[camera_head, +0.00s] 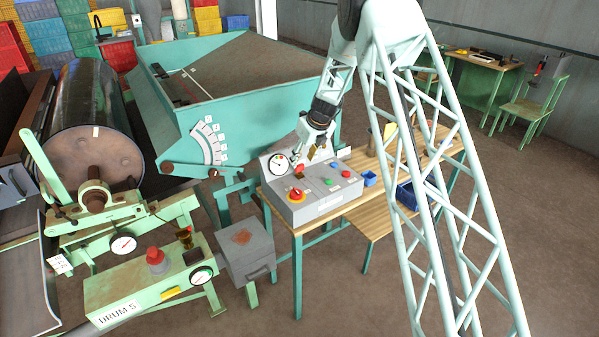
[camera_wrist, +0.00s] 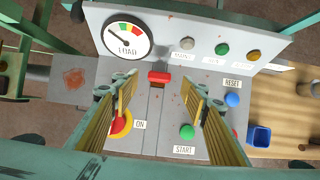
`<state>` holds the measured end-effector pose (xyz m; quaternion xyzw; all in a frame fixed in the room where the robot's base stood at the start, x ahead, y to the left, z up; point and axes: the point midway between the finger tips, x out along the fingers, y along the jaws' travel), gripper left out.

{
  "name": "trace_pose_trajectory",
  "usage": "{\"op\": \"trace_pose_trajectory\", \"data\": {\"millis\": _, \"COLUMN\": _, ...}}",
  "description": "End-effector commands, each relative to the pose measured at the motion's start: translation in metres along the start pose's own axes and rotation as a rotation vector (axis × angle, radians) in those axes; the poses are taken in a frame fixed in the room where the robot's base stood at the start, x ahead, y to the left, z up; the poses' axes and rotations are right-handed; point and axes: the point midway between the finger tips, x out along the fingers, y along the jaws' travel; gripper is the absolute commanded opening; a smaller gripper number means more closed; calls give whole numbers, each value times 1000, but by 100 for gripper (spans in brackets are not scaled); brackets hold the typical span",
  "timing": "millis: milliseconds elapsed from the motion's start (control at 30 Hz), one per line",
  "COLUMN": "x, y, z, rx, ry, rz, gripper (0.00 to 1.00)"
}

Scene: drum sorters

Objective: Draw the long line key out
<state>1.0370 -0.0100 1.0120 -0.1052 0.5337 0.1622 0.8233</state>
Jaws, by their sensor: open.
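The key with a red head (camera_wrist: 159,77) sits in a slot in the middle of the grey control console (camera_wrist: 168,20), below the LOAD dial. In the head view the red head (camera_head: 300,168) shows on the console (camera_head: 325,205), close under my gripper (camera_head: 308,153). In the wrist view my gripper (camera_wrist: 158,84) is open, with one finger on each side of the key and clear gaps between. The key's shaft is not visible.
The red-yellow ON knob (camera_wrist: 121,123) is beside the left finger, and the green START button (camera_wrist: 187,131) is near the right finger. A blue RESET button (camera_wrist: 232,99) and blue bin (camera_wrist: 259,136) lie right. A grey box (camera_head: 246,250) stands left of the table.

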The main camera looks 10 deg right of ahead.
Motion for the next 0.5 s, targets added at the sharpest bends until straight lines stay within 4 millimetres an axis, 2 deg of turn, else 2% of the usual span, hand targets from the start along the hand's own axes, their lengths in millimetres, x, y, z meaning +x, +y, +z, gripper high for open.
{"op": "trace_pose_trajectory", "data": {"millis": 133, "x": 6, "y": 0, "z": 0, "rx": 0, "ry": 0, "rz": 0, "gripper": 41}}
{"op": "trace_pose_trajectory", "data": {"millis": 500, "x": 6, "y": 0, "z": 0, "rx": 0, "ry": 0, "rz": 0, "gripper": 41}}
